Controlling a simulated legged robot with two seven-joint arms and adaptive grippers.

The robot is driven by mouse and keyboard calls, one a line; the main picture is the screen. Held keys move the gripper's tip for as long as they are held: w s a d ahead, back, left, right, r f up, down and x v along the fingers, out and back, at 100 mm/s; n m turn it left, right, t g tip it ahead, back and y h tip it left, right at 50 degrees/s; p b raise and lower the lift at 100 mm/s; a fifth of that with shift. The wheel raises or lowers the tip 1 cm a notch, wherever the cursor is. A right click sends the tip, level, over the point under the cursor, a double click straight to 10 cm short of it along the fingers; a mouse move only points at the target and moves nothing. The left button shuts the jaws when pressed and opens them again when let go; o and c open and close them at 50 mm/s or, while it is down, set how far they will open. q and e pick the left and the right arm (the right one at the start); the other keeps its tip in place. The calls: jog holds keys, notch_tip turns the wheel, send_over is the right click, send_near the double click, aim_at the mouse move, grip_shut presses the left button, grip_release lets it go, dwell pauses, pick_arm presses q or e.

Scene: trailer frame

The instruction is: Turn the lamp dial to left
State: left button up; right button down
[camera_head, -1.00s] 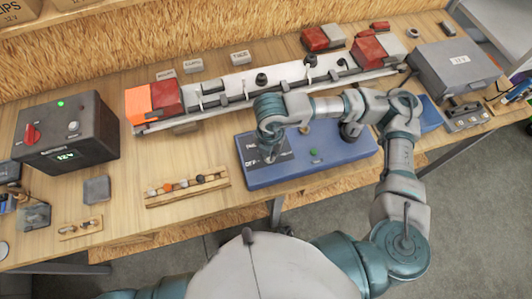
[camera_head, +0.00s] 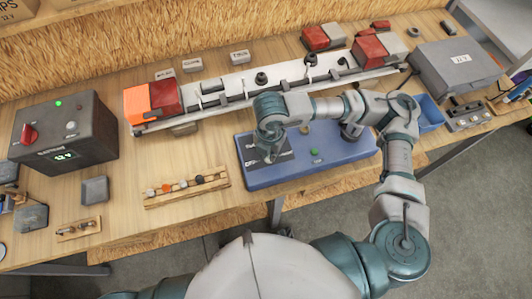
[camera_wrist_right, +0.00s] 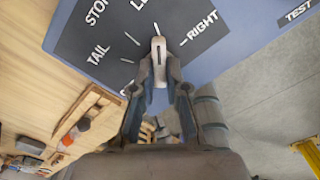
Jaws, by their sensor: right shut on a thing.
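The blue test box (camera_head: 335,165) lies on the bench, with a dark label plate (camera_head: 272,155) on its left part. My right gripper (camera_head: 268,154) reaches down over this plate and largely hides the dial in the head view. In the right wrist view, my right gripper (camera_wrist_right: 159,82) is shut on the lamp dial (camera_wrist_right: 158,50), a light, narrow knob. My left gripper is not in view.
A green button (camera_head: 315,152) sits on the box right of the plate. A wooden strip with small parts (camera_head: 187,189) lies left of the box. The long light bar (camera_head: 235,90) is behind it. A dark power unit (camera_head: 66,130) stands at the left.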

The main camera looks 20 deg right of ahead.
jog(key=shift+w+m, duration=0.1)
jog(key=shift+m, duration=0.4)
jog(key=shift+n+b, duration=0.3)
jog(key=shift+n, duration=0.1)
jog(key=shift+m, duration=0.4)
